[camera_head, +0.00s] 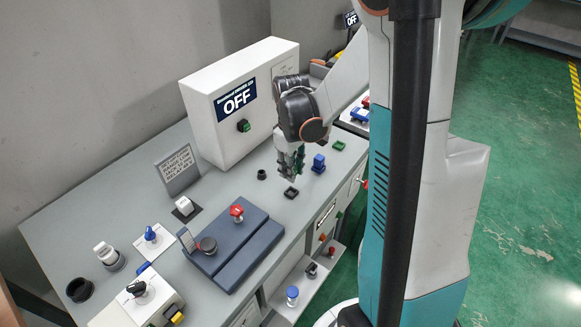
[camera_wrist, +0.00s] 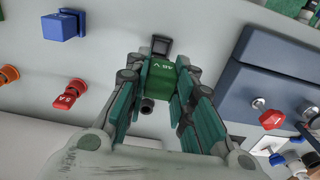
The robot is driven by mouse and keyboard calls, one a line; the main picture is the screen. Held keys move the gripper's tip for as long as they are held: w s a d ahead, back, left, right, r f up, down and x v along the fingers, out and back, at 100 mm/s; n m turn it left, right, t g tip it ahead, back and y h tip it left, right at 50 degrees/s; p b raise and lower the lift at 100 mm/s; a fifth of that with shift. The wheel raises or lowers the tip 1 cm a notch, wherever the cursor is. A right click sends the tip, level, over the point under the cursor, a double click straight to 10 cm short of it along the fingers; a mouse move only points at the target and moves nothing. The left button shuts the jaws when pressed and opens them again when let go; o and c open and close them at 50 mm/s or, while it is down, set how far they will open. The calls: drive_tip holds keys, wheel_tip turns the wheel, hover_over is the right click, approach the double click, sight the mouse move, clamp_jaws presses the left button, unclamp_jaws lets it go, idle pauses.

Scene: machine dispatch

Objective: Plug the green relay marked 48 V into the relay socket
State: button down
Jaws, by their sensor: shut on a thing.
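My gripper (camera_wrist: 172,92) is shut on the green relay (camera_wrist: 168,80), whose "48 V" mark faces the camera in the wrist view. In the head view my gripper (camera_head: 291,172) points down over the bench, close above a black square socket (camera_head: 291,193). The relay cannot be told apart from the fingers there. In the wrist view a black part (camera_wrist: 160,46) shows just past the relay's top edge, probably that socket. The relay's underside is hidden, so I cannot tell whether it touches the socket.
A blue block (camera_head: 318,163) and a green square piece (camera_head: 338,145) stand right of the socket. A white cabinet (camera_head: 215,115) reading "OFF" rises behind. A dark blue fixture (camera_head: 240,265) with a red knob (camera_head: 236,211) lies to the left. A small black round part (camera_head: 262,174) is nearby.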

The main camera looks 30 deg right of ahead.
drive_tip(key=shift+f+b, duration=1.95)
drive_tip(key=shift+f, duration=0.4)
drive_tip(key=shift+s+f+b, duration=0.1)
drive_tip(key=shift+f+b, duration=0.9)
drive_tip(key=shift+f, duration=0.05)
drive_tip(key=c, duration=1.3)
unclamp_jaws()
drive_tip(key=o, duration=0.4)
drive_tip(key=shift+r, duration=0.1)
drive_tip(key=shift+r+p, duration=2.1)
drive_tip(key=shift+r, duration=0.9)
drive_tip(key=shift+a+r, duration=0.1)
